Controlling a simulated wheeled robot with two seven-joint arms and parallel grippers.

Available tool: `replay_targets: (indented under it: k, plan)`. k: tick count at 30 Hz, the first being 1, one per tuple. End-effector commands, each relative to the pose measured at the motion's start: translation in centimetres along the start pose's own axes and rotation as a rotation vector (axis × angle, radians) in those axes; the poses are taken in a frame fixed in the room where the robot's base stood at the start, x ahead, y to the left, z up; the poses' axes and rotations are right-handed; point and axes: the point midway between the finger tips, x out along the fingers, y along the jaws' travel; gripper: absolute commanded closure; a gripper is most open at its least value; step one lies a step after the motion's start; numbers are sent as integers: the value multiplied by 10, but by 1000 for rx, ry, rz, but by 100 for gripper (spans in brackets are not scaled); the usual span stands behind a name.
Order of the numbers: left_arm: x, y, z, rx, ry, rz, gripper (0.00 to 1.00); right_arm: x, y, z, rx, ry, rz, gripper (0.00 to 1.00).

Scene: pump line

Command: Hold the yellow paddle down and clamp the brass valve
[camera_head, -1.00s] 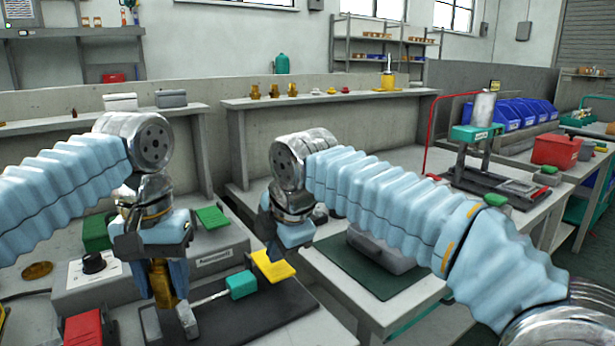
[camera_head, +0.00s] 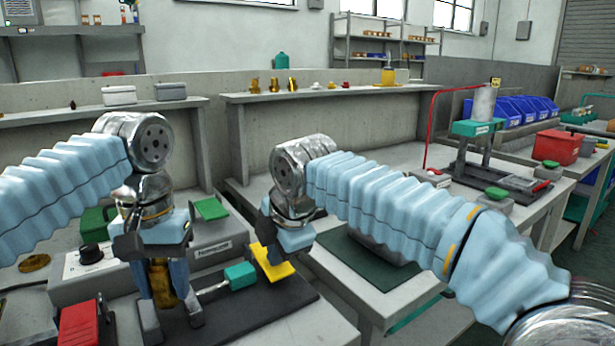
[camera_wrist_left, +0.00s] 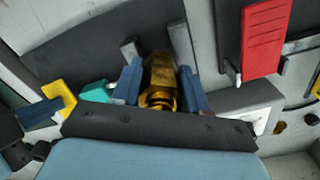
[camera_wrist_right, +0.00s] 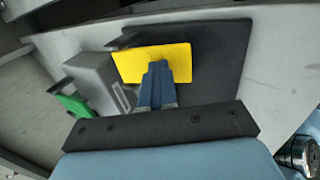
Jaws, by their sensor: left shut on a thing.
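The brass valve (camera_head: 160,284) stands between the blue fingers of my left gripper (camera_wrist_left: 160,88), which is shut on it. It also shows in the left wrist view (camera_wrist_left: 160,72). Two grey clamp jaws (camera_head: 148,317) stand beside the valve on the black base; whether they touch it I cannot tell. The clamp's teal handle (camera_head: 240,275) points to the right. The yellow paddle (camera_wrist_right: 172,62) lies at the right end of the grey box. My right gripper (camera_wrist_right: 157,70) has its fingertips together, over the paddle and seemingly touching it. In the head view the gripper partly covers the paddle (camera_head: 280,272).
A grey control box (camera_head: 190,252) with a black knob stands behind the clamp. A green pad (camera_head: 211,209) lies behind. A gap separates this table from the right one with its dark mat (camera_head: 370,265).

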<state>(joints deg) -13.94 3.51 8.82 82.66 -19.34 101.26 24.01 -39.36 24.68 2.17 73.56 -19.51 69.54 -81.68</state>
Motion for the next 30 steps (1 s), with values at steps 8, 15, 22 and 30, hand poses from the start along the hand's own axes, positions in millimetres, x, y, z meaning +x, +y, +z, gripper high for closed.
replay_targets:
  k: [8, 15, 22, 30]
  plan:
    - [3, 0, 0, 0, 1, 0, 99, 5, -3, 0, 0, 0, -5, 100]
    - [0, 1, 0, 1, 1, 0, 99, 6, -3, 0, 0, 0, -7, 100]
    - [-3, 2, 0, 0, 2, 0, 99, 6, -3, 0, 0, 0, -7, 100]
    - [-3, 2, 0, 0, 1, 0, 99, 6, -3, 0, 0, 0, -7, 100]
